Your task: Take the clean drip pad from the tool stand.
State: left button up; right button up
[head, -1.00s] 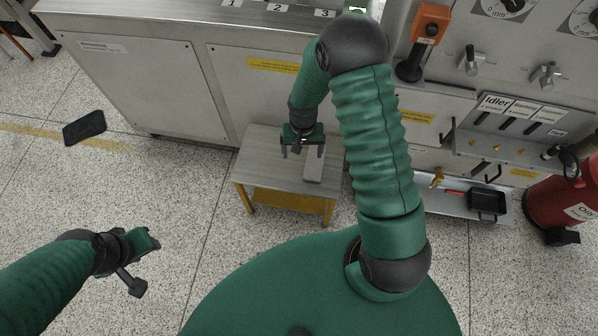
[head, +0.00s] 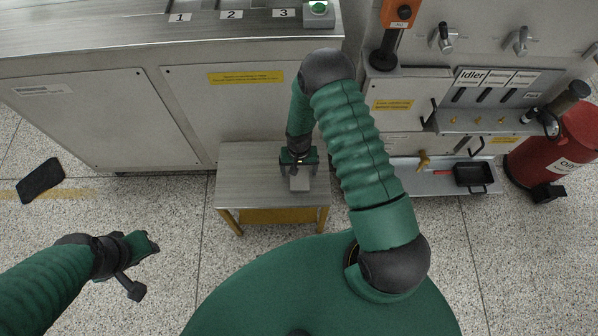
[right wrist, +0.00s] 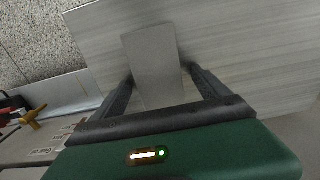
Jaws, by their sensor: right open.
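A plain pale grey rectangular pad (head: 300,184) lies on the small steel-topped stand (head: 243,180) with yellow legs. My right gripper (head: 300,172) is open right at the pad, and its body hides the far part of it in the head view. In the right wrist view the pad (right wrist: 155,42) reaches in between the two spread fingers (right wrist: 158,72), one along each side. I cannot tell whether the fingers touch it. My left gripper (head: 138,268) hangs at the lower left, away from the stand, seemingly empty; its finger opening is unclear.
Steel cabinets (head: 90,120) stand close behind the stand. To the right are a low shelf with a black tray (head: 475,176), levers, and a red cylinder (head: 558,150). A dark flat object (head: 41,180) lies on the floor at left. The stand's left top is bare.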

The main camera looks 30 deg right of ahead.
jog(key=shift+r, duration=0.1)
jog(key=c, duration=1.4)
